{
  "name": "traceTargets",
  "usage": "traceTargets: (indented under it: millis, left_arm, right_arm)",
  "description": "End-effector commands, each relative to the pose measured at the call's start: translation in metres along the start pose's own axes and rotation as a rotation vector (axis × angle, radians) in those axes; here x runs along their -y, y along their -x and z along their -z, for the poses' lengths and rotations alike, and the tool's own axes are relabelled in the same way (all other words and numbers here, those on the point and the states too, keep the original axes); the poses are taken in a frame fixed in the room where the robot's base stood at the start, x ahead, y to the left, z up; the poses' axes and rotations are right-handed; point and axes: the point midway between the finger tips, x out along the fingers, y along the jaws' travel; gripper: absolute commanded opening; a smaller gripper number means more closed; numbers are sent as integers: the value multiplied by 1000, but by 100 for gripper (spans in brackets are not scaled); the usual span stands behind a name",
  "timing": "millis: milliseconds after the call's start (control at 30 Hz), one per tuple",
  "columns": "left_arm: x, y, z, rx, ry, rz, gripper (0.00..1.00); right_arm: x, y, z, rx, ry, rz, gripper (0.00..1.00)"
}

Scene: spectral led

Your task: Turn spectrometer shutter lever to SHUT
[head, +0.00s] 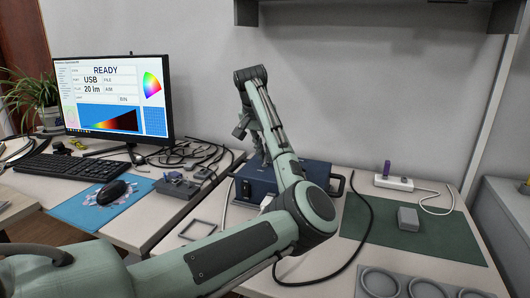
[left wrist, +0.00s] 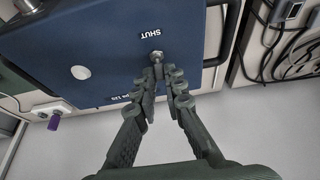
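The spectrometer is a dark blue box (head: 325,175) on the right-hand bench, partly hidden behind my left arm in the head view. In the left wrist view its blue face (left wrist: 105,45) fills the upper part, with an upside-down SHUT label (left wrist: 150,28). A small round metal knob (left wrist: 156,57), apparently the lever's pivot, sits just by that label; the lever itself is hard to make out. My left gripper (left wrist: 163,71) has its fingertips close together right at the knob. It also shows in the head view (head: 241,131). Contact with the lever cannot be told. My right gripper is not in view.
A monitor (head: 112,97), keyboard (head: 78,167) and mouse (head: 111,191) stand at left. A green mat (head: 420,236) with a grey block (head: 408,219) lies at right. A black cable (head: 366,235) loops in front of the box. A shelf (head: 400,14) hangs above.

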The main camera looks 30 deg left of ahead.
Motion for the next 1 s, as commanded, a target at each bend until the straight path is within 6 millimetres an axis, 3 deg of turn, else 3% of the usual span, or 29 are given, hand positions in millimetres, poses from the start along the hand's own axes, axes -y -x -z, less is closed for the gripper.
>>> traceTargets:
  millis: [533,833,1000]
  left_arm:
    - [0,0,-3,-60,1,0,0]
    - [0,1,-13,-273,0,3,0]
    - [0,0,-21,-434,0,3,0]
  right_arm:
    - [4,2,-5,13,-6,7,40]
    - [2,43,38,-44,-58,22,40]
    - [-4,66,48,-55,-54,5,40]
